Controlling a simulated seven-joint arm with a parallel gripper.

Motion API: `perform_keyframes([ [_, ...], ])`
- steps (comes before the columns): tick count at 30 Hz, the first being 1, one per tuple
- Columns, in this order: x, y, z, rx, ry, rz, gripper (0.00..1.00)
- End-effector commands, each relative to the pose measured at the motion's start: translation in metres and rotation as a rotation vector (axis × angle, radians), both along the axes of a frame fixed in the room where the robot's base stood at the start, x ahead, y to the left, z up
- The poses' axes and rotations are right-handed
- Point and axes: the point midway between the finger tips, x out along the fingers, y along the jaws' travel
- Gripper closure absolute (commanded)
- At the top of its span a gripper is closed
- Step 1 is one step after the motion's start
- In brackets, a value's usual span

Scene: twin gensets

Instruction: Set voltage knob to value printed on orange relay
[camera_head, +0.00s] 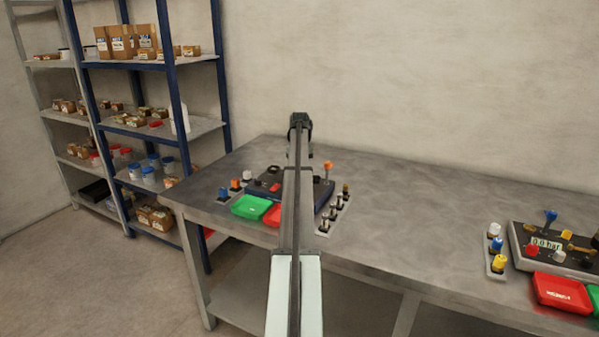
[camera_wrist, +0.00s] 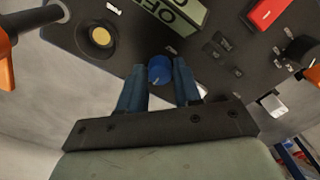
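In the wrist view, a blue knob (camera_wrist: 159,70) stands on a dark control panel (camera_wrist: 215,75). My gripper (camera_wrist: 161,75) has its two fingers apart, one on each side of the knob; I cannot tell whether they touch it. A display (camera_wrist: 176,14) on the panel reads "OFF". In the head view, my arm covers the middle of the left panel (camera_head: 262,188) and hides the gripper and knob. Orange-topped parts stand left (camera_head: 235,184) and right (camera_head: 327,167) of that panel. I cannot tell which is the orange relay, and no printed value is readable.
A cream round button (camera_wrist: 100,37), a red switch (camera_wrist: 268,12) and a black knob (camera_wrist: 302,49) surround the gripper. Green (camera_head: 251,206) and red (camera_head: 272,215) trays lie before the left panel. A second panel (camera_head: 522,262) stands at the right. The table middle (camera_head: 420,215) is clear.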

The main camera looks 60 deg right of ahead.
Motion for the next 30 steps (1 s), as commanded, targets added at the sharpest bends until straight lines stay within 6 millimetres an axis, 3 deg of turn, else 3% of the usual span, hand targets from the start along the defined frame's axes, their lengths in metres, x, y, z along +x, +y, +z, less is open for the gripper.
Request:
perform_keyframes([
  [10,0.0001,0.0001,0.0001,0.0,0.0,0.0,1.0],
  [20,0.0002,-0.0001,0.0,0.001,0.001,-0.047,1.0],
  [30,0.0004,-0.0004,-0.0001,0.002,0.002,-0.282,1.0],
])
